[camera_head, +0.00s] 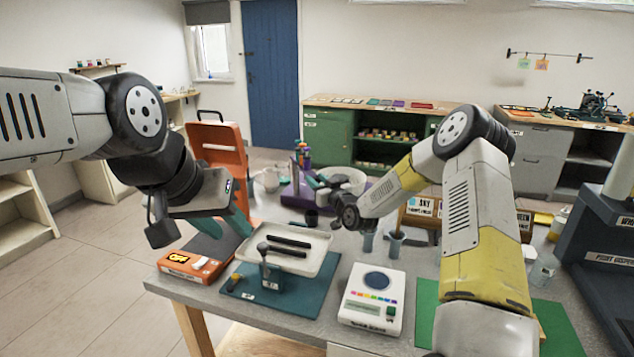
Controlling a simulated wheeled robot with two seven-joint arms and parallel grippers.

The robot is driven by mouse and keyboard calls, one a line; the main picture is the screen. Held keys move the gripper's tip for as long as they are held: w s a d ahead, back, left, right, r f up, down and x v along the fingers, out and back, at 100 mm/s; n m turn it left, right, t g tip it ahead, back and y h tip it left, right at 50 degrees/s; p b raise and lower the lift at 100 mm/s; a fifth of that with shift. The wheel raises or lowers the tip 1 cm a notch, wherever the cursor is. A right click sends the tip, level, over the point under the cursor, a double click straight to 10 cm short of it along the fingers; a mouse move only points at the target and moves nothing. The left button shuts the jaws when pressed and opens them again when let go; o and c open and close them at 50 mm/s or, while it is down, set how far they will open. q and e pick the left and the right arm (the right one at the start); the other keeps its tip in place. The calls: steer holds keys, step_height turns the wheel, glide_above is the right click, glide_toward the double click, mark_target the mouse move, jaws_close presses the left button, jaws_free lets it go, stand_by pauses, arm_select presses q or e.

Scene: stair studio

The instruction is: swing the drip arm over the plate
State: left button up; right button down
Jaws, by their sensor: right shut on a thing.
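A purple-based stand (296,194) with a column of coloured parts is at the middle of the bench, with a pale round plate (345,176) at its right. My right gripper (337,214) is at the front right of this stand, shut on what appears to be the drip arm; the gripper hides most of it, so its exact angle is unclear.
A cream tray (318,241) with dark bars lies on a teal mat (302,300). A white scale (349,314) is right of it. Cups and a wooden sign (421,222) stand right of my right gripper.

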steer(key=shift+s+a, duration=0.1)
steer(key=shift+a, duration=0.1)
steer(key=w+d, duration=0.2)
steer(key=d, duration=0.1)
steer(key=w+d, duration=0.1)
steer(key=d, duration=0.1)
steer(key=shift+d, duration=0.1)
steer(key=c, duration=1.2)
jaws_free()
steer(key=shift+c, duration=0.2)
steer(key=s+r, duration=0.2)
steer(key=s, duration=0.6)
steer(key=s+r, duration=0.3)
steer(key=s, duration=0.5)
steer(key=shift+a, duration=0.45)
